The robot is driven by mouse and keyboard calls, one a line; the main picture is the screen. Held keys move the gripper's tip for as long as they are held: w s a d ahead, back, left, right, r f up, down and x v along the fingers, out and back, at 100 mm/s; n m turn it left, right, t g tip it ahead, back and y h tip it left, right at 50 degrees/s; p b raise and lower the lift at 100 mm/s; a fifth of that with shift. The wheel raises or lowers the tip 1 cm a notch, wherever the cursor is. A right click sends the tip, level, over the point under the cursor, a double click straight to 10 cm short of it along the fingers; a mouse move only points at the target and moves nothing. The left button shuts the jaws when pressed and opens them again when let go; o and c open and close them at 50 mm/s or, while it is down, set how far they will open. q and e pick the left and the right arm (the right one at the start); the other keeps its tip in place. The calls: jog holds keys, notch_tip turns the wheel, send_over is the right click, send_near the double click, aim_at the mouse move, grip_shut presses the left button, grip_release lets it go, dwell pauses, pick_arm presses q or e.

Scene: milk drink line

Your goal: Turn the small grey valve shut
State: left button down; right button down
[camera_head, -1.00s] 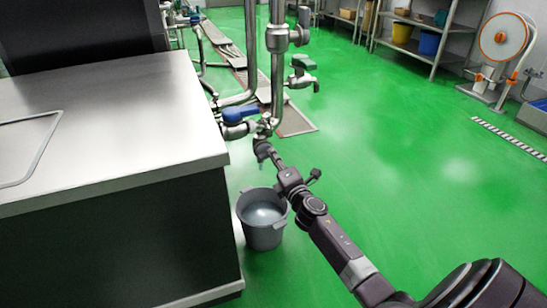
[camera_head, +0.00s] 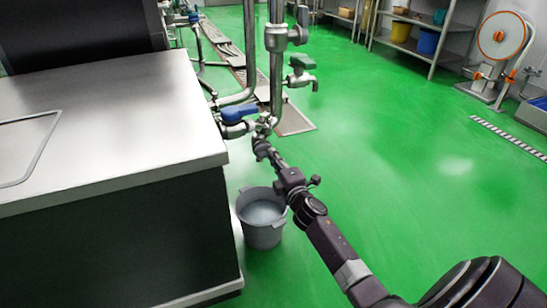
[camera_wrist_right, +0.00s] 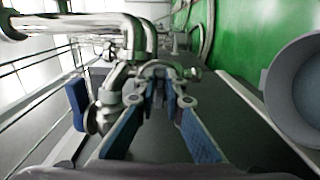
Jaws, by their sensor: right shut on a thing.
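The small grey valve (camera_head: 264,124) sits on the metal pipework, at the low end of the pipes beside the steel counter. In the right wrist view its grey metal handle (camera_wrist_right: 158,69) shows at the fingertips, partly hidden by them. My right gripper (camera_head: 260,146) reaches up to it from the lower right. In the right wrist view the blue-padded fingers of this gripper (camera_wrist_right: 164,88) are shut on the small grey valve. How far the valve is turned cannot be told. My left gripper is not in view.
A blue-handled valve (camera_head: 240,113) is just left of the small grey valve. A green-handled tap (camera_head: 301,74) is above right. A grey bucket (camera_head: 262,235) stands on the floor below my right gripper. The steel counter (camera_head: 110,120) fills the left. Green floor lies open on the right.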

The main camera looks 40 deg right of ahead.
jog(key=shift+f, duration=0.1)
jog(key=c, duration=2)
grip_release()
jog(key=v, duration=1.2)
